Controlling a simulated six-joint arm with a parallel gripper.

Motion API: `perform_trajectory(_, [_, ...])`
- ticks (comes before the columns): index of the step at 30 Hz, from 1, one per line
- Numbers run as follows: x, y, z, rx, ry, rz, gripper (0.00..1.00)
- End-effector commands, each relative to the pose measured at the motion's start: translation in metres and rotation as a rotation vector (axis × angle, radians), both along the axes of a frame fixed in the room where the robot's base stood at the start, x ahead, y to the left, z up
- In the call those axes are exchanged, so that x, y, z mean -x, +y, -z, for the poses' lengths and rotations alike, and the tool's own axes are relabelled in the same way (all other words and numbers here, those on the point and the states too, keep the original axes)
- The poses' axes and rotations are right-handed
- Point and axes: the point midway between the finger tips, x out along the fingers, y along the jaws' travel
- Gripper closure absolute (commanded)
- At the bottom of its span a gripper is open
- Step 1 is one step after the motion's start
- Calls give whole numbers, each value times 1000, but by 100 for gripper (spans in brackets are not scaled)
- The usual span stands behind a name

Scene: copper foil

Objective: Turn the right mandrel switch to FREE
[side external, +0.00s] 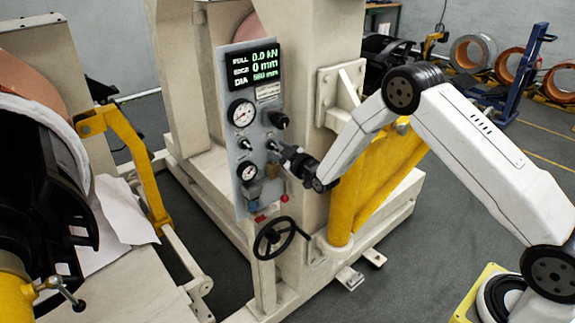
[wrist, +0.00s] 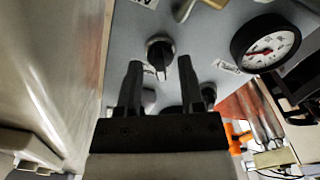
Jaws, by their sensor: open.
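A grey control panel (side external: 262,95) stands upright on the machine column, with gauges and black knobs. My gripper (side external: 276,150) is close in front of its right side, below a black knob (side external: 279,120). In the wrist view my gripper (wrist: 161,66) is open, its two dark fingers pointing at the panel. A round black knob (wrist: 160,50) with a pale pointer line shows between the fingertips; contact cannot be told. The labels are too small or cut off to read, so I cannot tell whether this is the right mandrel switch or which setting it has.
A gauge (wrist: 266,43) sits to the right in the wrist view, with another dark knob (wrist: 208,92) below left of it. A black handwheel (side external: 276,238) juts out below the panel. A yellow post (side external: 345,205) stands right of the column.

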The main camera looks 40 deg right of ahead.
Motion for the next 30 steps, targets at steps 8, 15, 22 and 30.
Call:
perform_trajectory(8, [-9, 0, 0, 0, 0, 0, 51])
perform_trajectory(15, [-9, 0, 0, 0, 0, 0, 51])
perform_trajectory(22, [-9, 0, 0, 0, 0, 0, 100])
perform_trajectory(30, [-9, 0, 0, -19, 0, 0, 100])
